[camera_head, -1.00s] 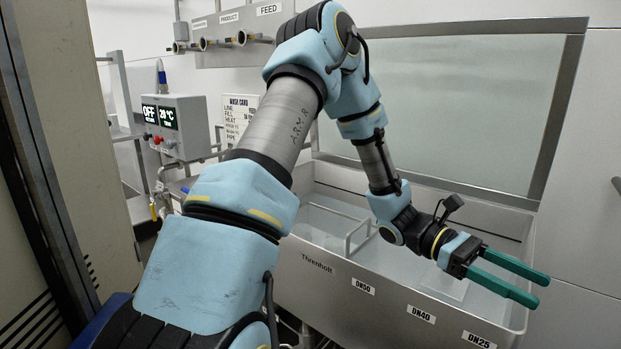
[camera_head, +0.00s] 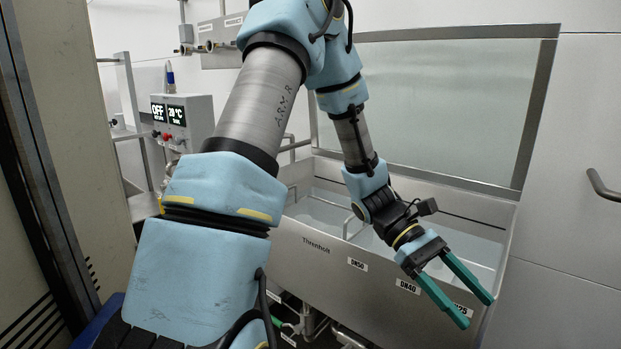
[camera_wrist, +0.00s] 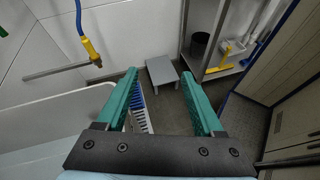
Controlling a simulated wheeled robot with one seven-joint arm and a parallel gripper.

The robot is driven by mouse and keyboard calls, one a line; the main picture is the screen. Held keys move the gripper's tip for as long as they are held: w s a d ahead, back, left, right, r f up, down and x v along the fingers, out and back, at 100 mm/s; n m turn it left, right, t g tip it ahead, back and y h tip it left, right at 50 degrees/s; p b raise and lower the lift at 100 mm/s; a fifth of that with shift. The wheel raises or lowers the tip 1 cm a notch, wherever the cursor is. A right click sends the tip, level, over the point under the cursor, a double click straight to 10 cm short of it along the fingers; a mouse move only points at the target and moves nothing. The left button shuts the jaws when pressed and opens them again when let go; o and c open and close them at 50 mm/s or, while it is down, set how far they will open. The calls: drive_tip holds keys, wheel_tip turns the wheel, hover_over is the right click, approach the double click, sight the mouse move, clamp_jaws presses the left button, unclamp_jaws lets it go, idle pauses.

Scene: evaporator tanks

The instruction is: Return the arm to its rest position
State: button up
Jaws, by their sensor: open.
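My gripper (camera_head: 479,308) has two long green fingers, spread apart with nothing between them. In the head view it is at the lower right, in front of the steel tank's (camera_head: 328,268) front wall by the DN40 and DN25 labels, pointing down to the right. My blue and grey arm rises from the lower left, bends at the top and comes down over the tank. In the wrist view the open fingers of my gripper (camera_wrist: 163,88) reach out over the floor, with the pale tank rim (camera_wrist: 45,118) at the left.
A control box (camera_head: 178,118) reading OFF and 20 °C stands at the left. A glass panel (camera_head: 440,105) stands behind the tank.

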drive_tip(key=w+a+m+t+y, duration=0.2)
drive_tip(key=w+a+t, duration=0.2)
drive_tip(key=a, duration=0.6)
drive_tip(key=w+a+r+m+t+y, duration=0.1)
drive_tip(key=w+a+m+t+y, duration=0.1)
drive_tip(key=a, duration=0.8)
drive_tip(key=w+a+m+t+y+p, duration=0.1)
drive_tip(key=w+a+m+t+y, duration=0.1)
drive_tip(key=w+a+t, duration=0.4)
drive_tip(key=a+y, duration=0.1)
drive_tip(key=a, duration=0.3)
drive_tip(key=shift+a+r+m, duration=0.15)
drive_tip(key=shift+a+m, duration=0.15)
drive_tip(key=shift+a, duration=0.1)
